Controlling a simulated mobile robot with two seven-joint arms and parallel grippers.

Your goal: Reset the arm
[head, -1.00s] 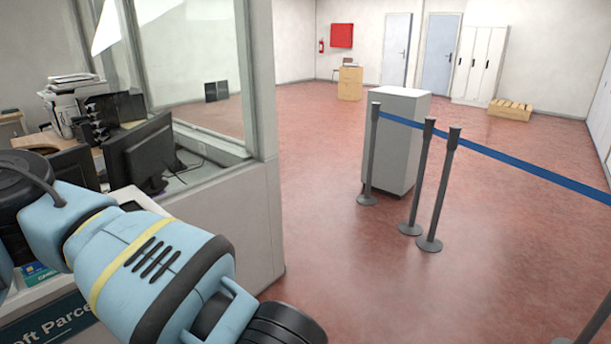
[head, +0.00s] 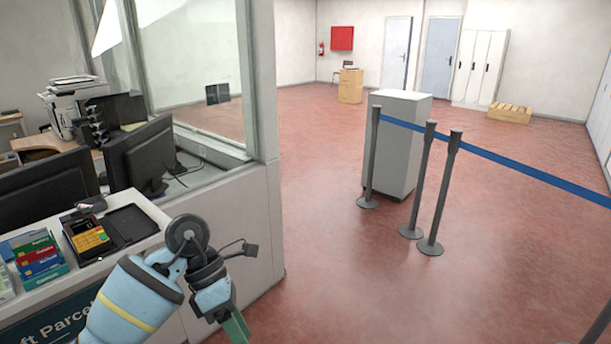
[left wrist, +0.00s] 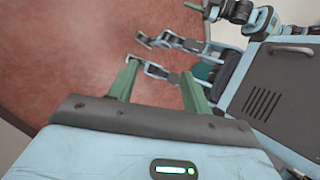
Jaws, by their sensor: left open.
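My left arm comes in from the bottom left of the head view, beside the front of the parcel counter (head: 190,187). My left gripper (head: 237,327) is at the bottom edge there, pointing down, with a green finger partly cut off by the frame. In the left wrist view my left gripper (left wrist: 160,72) shows two green fingers spread apart with nothing held between them. Beyond them are the red floor and other blue-grey parts of my own body.
The counter holds a card terminal (head: 90,236), a black pad (head: 132,222) and colourful boxes (head: 38,256). Monitors (head: 140,155) stand behind. Barrier posts (head: 441,190) with a blue belt (head: 530,172) and a grey pedestal (head: 405,140) stand right of centre. The red floor between is clear.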

